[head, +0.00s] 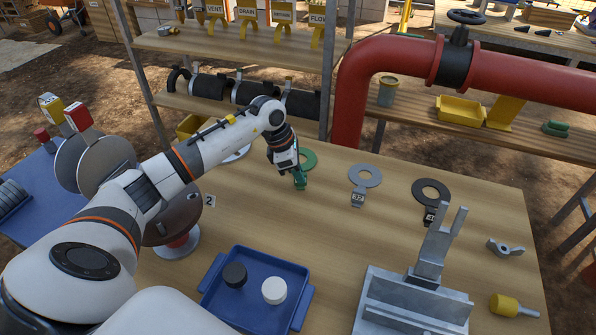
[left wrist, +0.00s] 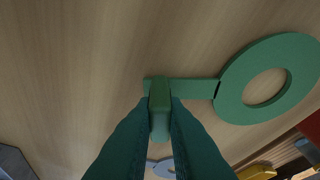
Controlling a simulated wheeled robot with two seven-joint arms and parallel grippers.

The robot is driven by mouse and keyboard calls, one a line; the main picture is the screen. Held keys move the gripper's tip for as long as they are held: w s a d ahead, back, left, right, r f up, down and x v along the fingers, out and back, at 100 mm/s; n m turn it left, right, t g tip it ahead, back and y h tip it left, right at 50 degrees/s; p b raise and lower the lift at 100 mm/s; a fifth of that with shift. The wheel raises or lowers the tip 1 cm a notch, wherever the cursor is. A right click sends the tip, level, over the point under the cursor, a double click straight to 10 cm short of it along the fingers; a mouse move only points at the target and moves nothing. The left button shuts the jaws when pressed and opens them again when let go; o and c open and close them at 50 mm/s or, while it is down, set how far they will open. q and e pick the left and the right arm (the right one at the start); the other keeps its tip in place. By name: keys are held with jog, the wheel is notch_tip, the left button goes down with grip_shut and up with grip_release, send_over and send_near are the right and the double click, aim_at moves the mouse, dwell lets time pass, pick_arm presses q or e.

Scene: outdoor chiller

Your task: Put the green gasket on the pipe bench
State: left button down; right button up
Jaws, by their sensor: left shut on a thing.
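The green gasket (head: 308,158) is a flat ring with a straight tab, at the far edge of the near wooden table. In the left wrist view its ring (left wrist: 232,95) is at the right and its tab points left. My left gripper (head: 300,183) is shut on the tab; the fingertips (left wrist: 160,100) meet at the tab's end. The gasket looks flat on or just above the wood; I cannot tell which. A slatted wooden bench (head: 405,113) with a red pipe (head: 349,100) in front stands behind the table. My right gripper is not in view.
A grey gasket (head: 365,176) and a black gasket (head: 431,190) lie to the right. A metal fixture (head: 410,300) and a blue tray (head: 245,310) stand nearer. The bench holds a yellow bin (head: 461,110), a jar (head: 388,95) and a green part (head: 556,128).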

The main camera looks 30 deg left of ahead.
pick_arm(q)
jog(key=c, duration=1.9)
grip_release()
jog(key=shift+f, duration=0.2)
jog(key=o, duration=0.4)
jog(key=shift+o, duration=0.2)
jog(key=shift+r, duration=0.1)
jog(key=shift+r, duration=0.25)
jog(key=b+v, duration=0.2)
jog(key=v, duration=1)
jog(key=shift+f, duration=0.2)
